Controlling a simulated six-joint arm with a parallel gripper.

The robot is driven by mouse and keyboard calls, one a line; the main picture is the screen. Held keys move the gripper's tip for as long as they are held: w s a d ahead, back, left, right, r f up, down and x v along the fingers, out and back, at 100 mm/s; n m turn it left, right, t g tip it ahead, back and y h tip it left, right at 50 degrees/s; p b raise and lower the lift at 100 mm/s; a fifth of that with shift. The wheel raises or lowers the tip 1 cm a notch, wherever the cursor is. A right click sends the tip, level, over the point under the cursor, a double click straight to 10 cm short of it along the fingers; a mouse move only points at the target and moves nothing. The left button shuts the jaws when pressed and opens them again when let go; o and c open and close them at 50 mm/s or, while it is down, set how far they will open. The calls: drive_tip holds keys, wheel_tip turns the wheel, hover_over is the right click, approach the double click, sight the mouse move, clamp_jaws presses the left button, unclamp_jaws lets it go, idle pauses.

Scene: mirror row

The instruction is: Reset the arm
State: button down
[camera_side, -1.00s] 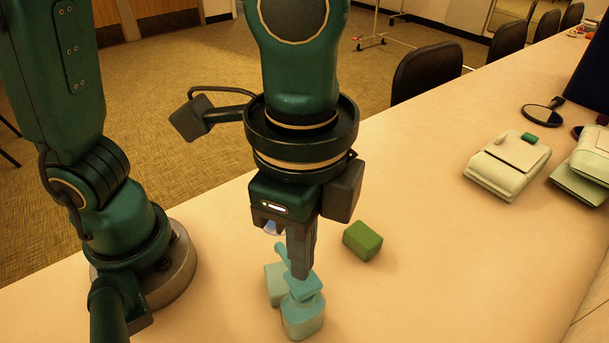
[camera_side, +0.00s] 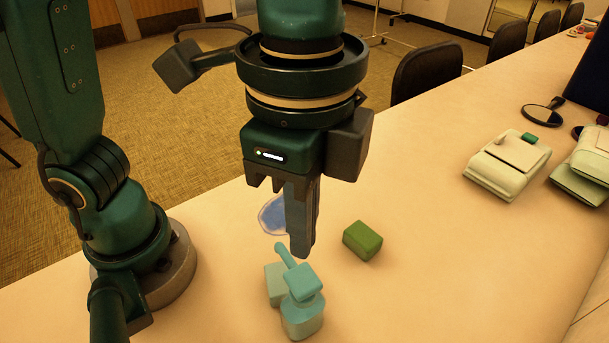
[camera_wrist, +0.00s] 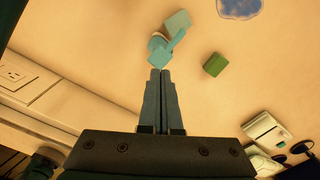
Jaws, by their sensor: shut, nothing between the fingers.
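My gripper (camera_side: 301,250) is shut and empty, pointing down above the table. In the side view its tips are above and behind a teal bottle-like thing (camera_side: 302,314) with a spout. In the wrist view my gripper (camera_wrist: 160,72) shows its fingers pressed together, and the teal thing (camera_wrist: 158,58) lies just past the tips. A pale green block (camera_side: 274,284) stands beside the teal thing; it also shows in the wrist view (camera_wrist: 178,22).
A green block (camera_side: 362,240) sits to the right on the table (camera_side: 440,260). A blue patch (camera_side: 273,216) lies behind my gripper. A pale device (camera_side: 508,164), a round black-rimmed mirror (camera_side: 538,116) and more pale items (camera_side: 585,170) stand at the right. The table's middle is clear.

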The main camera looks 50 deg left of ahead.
drive_tip(key=shift+r, duration=1.1)
drive_tip(key=w+a+r+n+t, duration=0.2)
drive_tip(key=a+n, duration=0.4)
drive_tip(key=a, duration=0.4)
drive_tip(key=a+f+n+t, duration=0.3)
drive_tip(key=a+f+n, duration=0.3)
drive_tip(key=shift+s+a+f+t, duration=0.2)
drive_tip(key=shift+s+a+t, duration=0.1)
drive_tip(key=shift+s+a, duration=0.05)
